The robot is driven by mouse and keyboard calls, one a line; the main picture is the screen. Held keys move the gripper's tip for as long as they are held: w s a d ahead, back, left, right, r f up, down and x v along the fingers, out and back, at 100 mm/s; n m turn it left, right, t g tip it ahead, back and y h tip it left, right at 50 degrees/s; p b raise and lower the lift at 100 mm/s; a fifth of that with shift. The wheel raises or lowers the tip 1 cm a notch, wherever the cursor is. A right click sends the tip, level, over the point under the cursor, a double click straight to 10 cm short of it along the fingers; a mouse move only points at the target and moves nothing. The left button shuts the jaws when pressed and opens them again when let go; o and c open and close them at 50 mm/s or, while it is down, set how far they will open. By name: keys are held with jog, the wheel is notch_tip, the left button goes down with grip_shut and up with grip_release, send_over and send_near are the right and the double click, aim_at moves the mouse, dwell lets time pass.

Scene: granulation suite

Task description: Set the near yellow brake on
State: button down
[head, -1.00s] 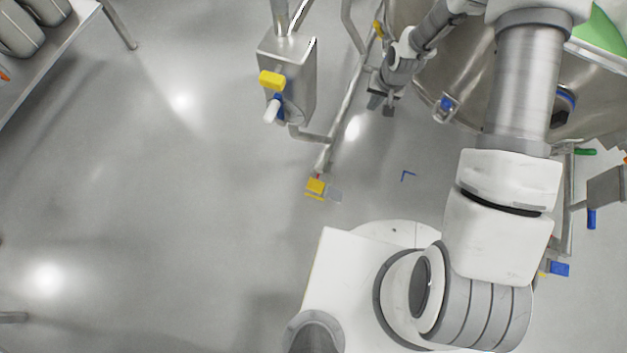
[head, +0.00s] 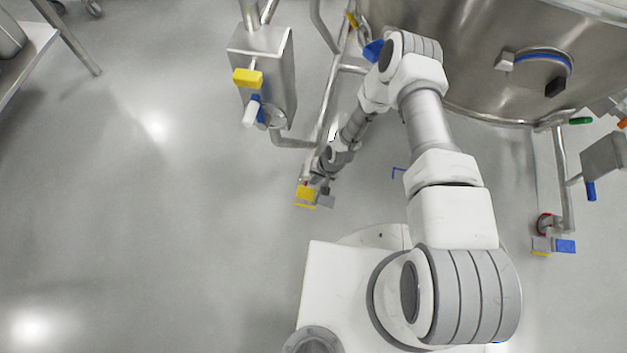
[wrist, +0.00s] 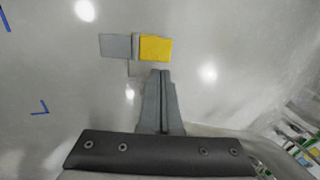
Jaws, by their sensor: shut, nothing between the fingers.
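The near yellow brake (head: 306,192) is a small yellow pedal at the foot of the metal frame's near left leg, low over the floor. In the wrist view the yellow pedal (wrist: 155,48) lies just beyond my fingertips, with a grey pedal (wrist: 115,46) joined to its left. My gripper (wrist: 160,72) is shut and empty, its tips pointing at the lower edge of the yellow pedal. In the head view my gripper (head: 322,186) is down beside the yellow pedal, on its right. I cannot tell whether the tips touch it.
A large steel vessel (head: 470,60) stands on the frame at the upper right. A blue pedal (head: 565,246) is at the right leg. A steel box (head: 268,75) with a yellow handle (head: 247,77) stands left of the frame.

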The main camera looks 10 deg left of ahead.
aim_at(303, 192)
jog(key=b+x, duration=0.4)
jog(key=x, duration=0.7)
jog(key=shift+d, duration=0.1)
